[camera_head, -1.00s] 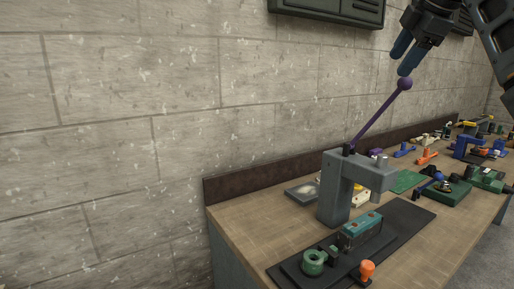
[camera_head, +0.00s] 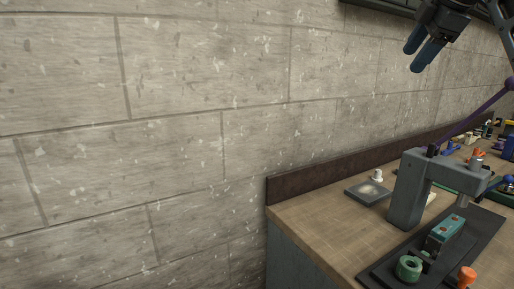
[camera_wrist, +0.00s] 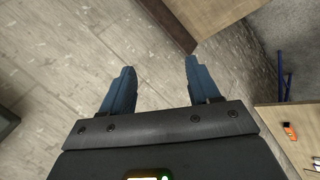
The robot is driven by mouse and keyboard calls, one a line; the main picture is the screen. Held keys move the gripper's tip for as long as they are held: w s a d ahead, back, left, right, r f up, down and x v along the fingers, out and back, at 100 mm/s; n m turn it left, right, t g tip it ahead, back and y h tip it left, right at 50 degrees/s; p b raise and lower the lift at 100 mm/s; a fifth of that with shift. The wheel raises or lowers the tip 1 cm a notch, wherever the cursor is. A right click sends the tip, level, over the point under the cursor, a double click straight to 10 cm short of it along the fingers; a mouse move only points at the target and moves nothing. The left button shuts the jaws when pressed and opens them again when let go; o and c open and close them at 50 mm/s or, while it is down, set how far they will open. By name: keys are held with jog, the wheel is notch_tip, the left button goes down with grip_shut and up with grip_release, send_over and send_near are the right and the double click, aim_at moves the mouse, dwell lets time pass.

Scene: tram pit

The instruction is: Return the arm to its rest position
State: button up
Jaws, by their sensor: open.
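My gripper (camera_head: 424,52) is at the upper right of the head view, in front of the wall and above the workbench. Its two blue fingers are apart with nothing between them. In the wrist view my gripper (camera_wrist: 154,88) shows the same open fingers over empty space. Below it in the head view stands a grey press (camera_head: 408,190) with a purple lever (camera_head: 480,118) that slants up to the right. The gripper and the lever are apart.
The workbench (camera_head: 318,222) runs along the wall, with a dark back strip (camera_head: 330,172). A green clamp-like part (camera_head: 443,235), a green ring (camera_head: 408,267) and an orange knob (camera_head: 466,277) sit before the press. A grey plate (camera_head: 368,192) lies behind. The left is bare wall.

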jog(key=a+f+m+t+y, duration=0.15)
jog(key=a+f, duration=0.25)
jog(key=f, duration=1.1)
jog(key=a+f+m+t, duration=0.1)
jog(key=a+f+m, duration=0.2)
jog(key=f, duration=1.2)
jog(key=s+a+f+m+t, duration=0.1)
jog(key=s+a+f+m, duration=0.2)
jog(key=s+f, duration=0.6)
jog(key=s+a+f+m+t, duration=0.1)
jog(key=s+a+f+m, duration=0.15)
jog(key=s+f, duration=0.6)
jog(key=s+a+f+m+t+h, duration=0.15)
jog(key=s+f, duration=0.25)
jog(key=s, duration=0.8)
jog(key=s+f+m+h, duration=0.1)
jog(key=s+f+m, duration=0.2)
jog(key=s, duration=0.9)
jog(key=s+r+m+t, duration=0.1)
jog(key=s+r, duration=0.5)
jog(key=s, duration=0.3)
jog(key=s+d+r+m, duration=0.1)
jog(key=s+r, duration=0.6)
jog(key=s, duration=0.3)
jog(key=shift+s+d+r+t, duration=0.2)
jog(key=shift+d+t, duration=0.1)
jog(key=shift+t, duration=0.1)
